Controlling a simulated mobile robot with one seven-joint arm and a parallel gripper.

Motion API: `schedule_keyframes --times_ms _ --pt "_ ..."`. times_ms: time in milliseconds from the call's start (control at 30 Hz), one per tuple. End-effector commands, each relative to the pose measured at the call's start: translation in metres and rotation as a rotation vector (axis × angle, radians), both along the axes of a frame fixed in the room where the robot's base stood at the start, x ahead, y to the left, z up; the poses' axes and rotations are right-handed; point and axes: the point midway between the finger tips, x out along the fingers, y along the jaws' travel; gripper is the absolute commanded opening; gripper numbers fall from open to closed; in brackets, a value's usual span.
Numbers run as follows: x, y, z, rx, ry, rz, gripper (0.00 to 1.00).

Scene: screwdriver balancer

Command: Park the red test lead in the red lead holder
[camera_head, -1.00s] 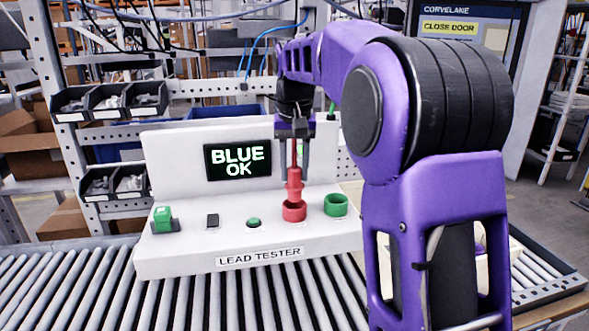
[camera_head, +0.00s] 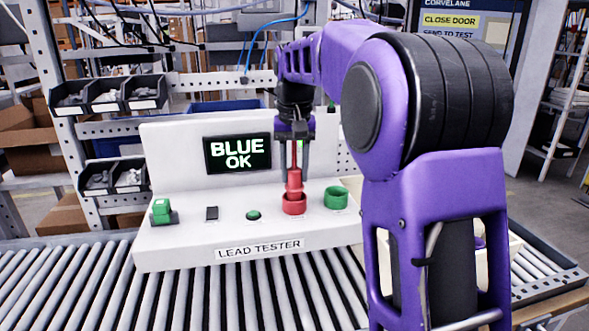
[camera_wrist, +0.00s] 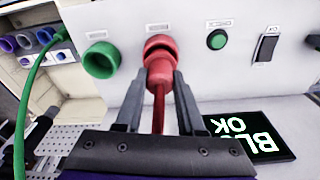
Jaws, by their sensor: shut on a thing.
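The red test lead (camera_head: 294,180) stands upright at the red lead holder (camera_head: 294,206), a short red cup on the lead tester's ledge. In the head view its lower end is in the mouth of the holder. My gripper (camera_head: 295,174) is shut on the upper part of the lead from above. In the wrist view my two fingers (camera_wrist: 159,90) flank the red lead (camera_wrist: 160,75), whose tip meets the red holder (camera_wrist: 160,45). How deep the tip sits is hidden by the rim.
The green holder (camera_head: 335,198) stands just right of the red one. A green button (camera_head: 253,215), a black switch (camera_head: 211,213) and a green block (camera_head: 162,211) are to the left. The screen (camera_head: 238,155) reads BLUE OK. A green cable (camera_wrist: 25,110) hangs left in the wrist view.

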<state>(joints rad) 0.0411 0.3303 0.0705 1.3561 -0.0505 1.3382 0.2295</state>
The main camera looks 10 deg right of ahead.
Motion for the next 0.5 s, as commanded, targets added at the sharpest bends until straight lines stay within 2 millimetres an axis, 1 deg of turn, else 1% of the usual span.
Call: schedule_keyframes --times_ms 500 --pt "0.000 0.000 -0.014 0.000 0.000 0.000 0.00"
